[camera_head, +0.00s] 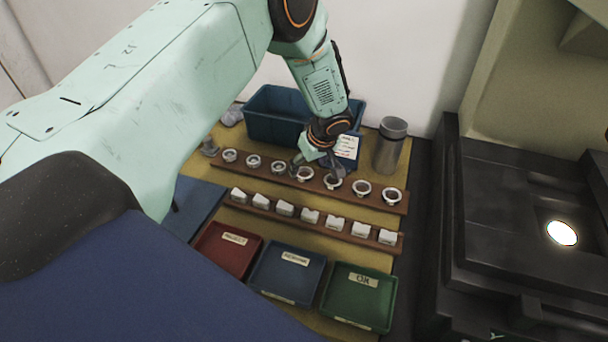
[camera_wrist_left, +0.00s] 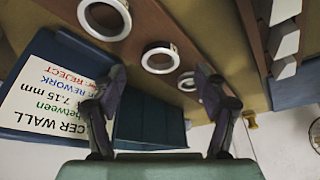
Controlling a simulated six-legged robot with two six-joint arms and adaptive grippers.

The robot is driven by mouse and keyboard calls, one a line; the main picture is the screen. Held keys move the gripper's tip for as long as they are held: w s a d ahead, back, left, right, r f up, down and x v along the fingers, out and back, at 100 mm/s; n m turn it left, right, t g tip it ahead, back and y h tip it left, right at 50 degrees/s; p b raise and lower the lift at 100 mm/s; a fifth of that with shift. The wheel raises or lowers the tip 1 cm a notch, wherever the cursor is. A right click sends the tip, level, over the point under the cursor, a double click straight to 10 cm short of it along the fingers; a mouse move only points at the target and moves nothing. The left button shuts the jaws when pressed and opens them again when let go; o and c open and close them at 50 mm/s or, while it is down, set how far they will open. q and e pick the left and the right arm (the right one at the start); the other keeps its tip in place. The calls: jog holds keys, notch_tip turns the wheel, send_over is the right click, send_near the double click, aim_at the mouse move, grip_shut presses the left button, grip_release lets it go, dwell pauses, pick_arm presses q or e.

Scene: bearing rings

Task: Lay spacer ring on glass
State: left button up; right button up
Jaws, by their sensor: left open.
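Several pale metal spacer rings lie in a row on a brown wooden strip (camera_head: 348,193). My left gripper (camera_head: 318,168) is open and empty over the middle of this row, close to two of the rings, a nearer-left ring (camera_head: 304,181) and one to its right (camera_head: 333,188). In the left wrist view one ring (camera_wrist_left: 147,61) shows between the spread fingers of my gripper (camera_wrist_left: 162,78), seemingly beyond the tips. A larger ring (camera_wrist_left: 82,18) lies up and to the left. The glass (camera_head: 561,233) is a bright lit disc on the black machine at the right. My right gripper is out of view.
A second strip (camera_head: 318,228) holds several white blocks. Red (camera_head: 222,252), blue (camera_head: 288,275) and green (camera_head: 357,298) trays lie in front. A blue bin (camera_head: 270,118), a printed card (camera_head: 346,147) and a grey metal cylinder (camera_head: 389,150) stand behind the rings.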

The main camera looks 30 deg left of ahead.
aim_at(305, 172)
pick_arm(q)
jog(key=shift+x, duration=1.5)
jog(key=shift+a, duration=0.1)
jog(key=shift+r, duration=0.1)
jog(key=shift+c, duration=0.2)
jog(key=shift+c, duration=1.4)
jog(key=c, duration=1.1)
